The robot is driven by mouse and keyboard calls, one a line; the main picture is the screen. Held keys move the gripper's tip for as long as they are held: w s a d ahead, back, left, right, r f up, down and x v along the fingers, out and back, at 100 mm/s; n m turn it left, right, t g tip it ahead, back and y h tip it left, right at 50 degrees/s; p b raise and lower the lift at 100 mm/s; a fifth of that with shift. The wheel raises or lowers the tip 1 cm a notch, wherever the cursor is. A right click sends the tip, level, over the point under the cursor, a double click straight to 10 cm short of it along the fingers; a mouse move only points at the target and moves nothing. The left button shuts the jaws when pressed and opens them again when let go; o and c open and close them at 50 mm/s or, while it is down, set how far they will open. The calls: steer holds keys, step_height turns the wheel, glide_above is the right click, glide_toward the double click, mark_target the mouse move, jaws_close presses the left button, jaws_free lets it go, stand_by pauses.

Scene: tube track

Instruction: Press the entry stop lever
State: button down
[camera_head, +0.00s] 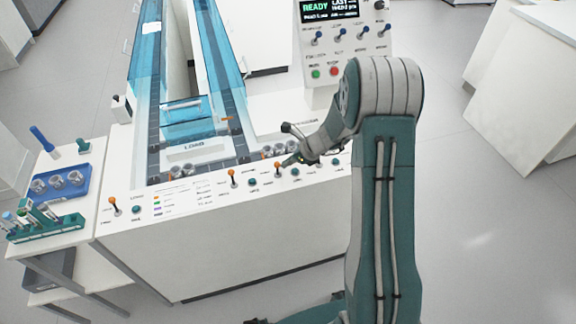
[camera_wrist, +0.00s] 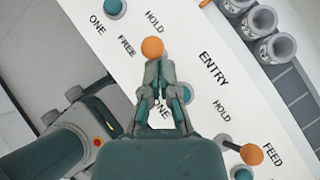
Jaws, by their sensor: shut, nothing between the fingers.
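The entry lever, with an orange knob (camera_wrist: 152,47), stands between the HOLD and FREE labels beside the ENTRY label in the wrist view. The same lever appears to be the orange-topped one (camera_head: 277,165) on the front panel in the head view. My gripper (camera_wrist: 160,65) is shut and empty, its fingertips right at the knob's near edge. I cannot tell whether they touch it. In the head view my gripper (camera_head: 288,161) is low over the panel, just right of this lever. The lever's stem is hidden in the wrist view.
An orange FEED lever (camera_wrist: 250,155) and teal buttons (camera_wrist: 115,8) are close by. Other orange levers (camera_head: 231,173) stand further left. Metal tubes (camera_wrist: 266,20) sit behind the panel. A blue-walled track (camera_head: 146,80) runs back.

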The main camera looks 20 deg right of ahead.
steer(key=shift+w, duration=0.2)
steer(key=shift+r, duration=0.1)
steer(key=shift+r, duration=0.75)
